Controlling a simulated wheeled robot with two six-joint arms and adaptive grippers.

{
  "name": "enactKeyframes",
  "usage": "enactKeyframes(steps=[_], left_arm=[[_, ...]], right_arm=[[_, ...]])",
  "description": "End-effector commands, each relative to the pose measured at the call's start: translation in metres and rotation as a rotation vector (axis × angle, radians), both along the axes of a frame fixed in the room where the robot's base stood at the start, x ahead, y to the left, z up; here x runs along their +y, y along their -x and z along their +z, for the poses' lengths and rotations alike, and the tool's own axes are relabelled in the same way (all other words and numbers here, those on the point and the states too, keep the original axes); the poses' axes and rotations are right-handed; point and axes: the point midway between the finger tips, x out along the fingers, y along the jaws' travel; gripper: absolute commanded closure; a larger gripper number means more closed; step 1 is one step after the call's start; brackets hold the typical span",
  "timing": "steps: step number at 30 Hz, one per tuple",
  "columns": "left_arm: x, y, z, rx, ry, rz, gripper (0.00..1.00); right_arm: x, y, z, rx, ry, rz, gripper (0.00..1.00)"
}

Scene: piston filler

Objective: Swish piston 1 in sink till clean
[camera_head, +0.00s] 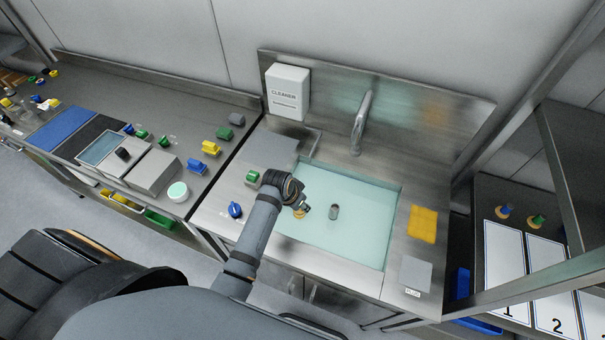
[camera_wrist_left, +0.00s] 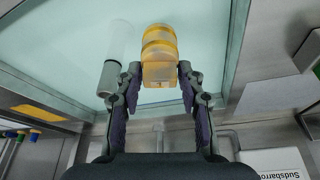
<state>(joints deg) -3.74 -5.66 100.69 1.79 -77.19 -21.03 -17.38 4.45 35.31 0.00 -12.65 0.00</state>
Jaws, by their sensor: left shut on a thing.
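My left gripper (camera_head: 303,208) is low over the left part of the sink (camera_head: 350,253), which holds pale blue-green liquid. In the left wrist view the gripper (camera_wrist_left: 158,85) is shut on a yellow-orange ribbed piece (camera_wrist_left: 160,55), which looks like the piston; no number can be read on it. In the head view only a little of the piece shows beside the fingers. How deep it is in the liquid I cannot tell. My right gripper is not in view.
A grey cylinder (camera_head: 334,211) is in the sink just right of my gripper. The faucet (camera_head: 361,125) and cleaner box (camera_head: 288,91) are behind. A yellow pad (camera_head: 423,224) and grey plate (camera_head: 415,272) lie right. Green (camera_head: 252,178) and blue (camera_head: 235,210) parts sit left.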

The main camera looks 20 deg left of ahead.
Motion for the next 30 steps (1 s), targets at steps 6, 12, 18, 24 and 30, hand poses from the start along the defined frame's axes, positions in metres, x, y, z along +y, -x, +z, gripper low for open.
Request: enactKeyframes(steps=[6,12,18,24,30], left_arm=[[-0.014,-0.028,0.073,-0.01,0.009,-0.373,1.0],[-0.018,-0.034,0.078,-0.022,0.013,-0.481,1.0],[-0.018,-0.034,0.07,-0.022,0.014,-0.48,1.0],[-0.018,-0.033,0.049,-0.02,0.015,-0.48,1.0],[-0.018,-0.033,0.025,-0.02,0.014,-0.478,1.0]], right_arm=[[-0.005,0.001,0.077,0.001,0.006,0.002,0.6],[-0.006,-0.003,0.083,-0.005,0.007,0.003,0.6],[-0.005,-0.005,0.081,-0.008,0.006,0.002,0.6],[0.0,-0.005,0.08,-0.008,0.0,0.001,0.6],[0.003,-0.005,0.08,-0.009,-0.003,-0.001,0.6]])
